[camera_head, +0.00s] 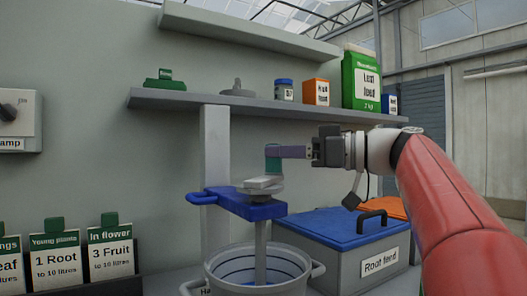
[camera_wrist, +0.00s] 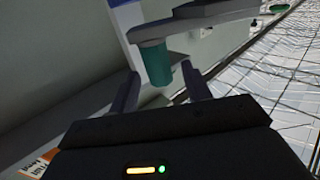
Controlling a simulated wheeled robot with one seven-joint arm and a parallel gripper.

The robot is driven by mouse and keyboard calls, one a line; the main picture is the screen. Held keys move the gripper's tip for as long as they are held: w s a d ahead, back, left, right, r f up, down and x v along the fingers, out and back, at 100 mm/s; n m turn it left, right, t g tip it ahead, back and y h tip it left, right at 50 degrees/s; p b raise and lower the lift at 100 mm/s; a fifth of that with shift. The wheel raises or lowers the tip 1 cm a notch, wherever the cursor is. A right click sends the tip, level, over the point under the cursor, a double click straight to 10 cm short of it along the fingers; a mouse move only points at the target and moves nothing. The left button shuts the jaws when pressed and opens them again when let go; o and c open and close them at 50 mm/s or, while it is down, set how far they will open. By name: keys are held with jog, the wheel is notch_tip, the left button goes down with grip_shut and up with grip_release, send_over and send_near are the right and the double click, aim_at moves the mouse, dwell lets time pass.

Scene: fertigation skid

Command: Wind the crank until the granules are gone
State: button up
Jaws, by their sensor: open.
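A grey crank (camera_head: 262,184) sits on a blue bracket (camera_head: 246,206) above a grey bucket (camera_head: 215,268). Its upright green handle (camera_head: 272,162) stands at the crank's end. A grey shaft (camera_head: 260,243) runs down from the bracket into the bucket. My gripper (camera_head: 283,152) comes in level from the right, its fingertips at the handle. In the wrist view the green handle (camera_wrist: 157,65) shows between the two spread fingers of my gripper (camera_wrist: 161,78), with a gap on each side. The bucket's contents are hidden by its wall, so I see no granules.
A shelf (camera_head: 300,109) with several packs, including a green feed box (camera_head: 361,80), hangs above my arm. A blue-lidded box (camera_head: 335,228) marked Root feed stands right of the bucket. Label cards (camera_head: 55,255) stand at left. A grey post (camera_head: 215,150) rises behind the crank.

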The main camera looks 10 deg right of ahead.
jog(key=shift+x, duration=2.2)
grip_shut()
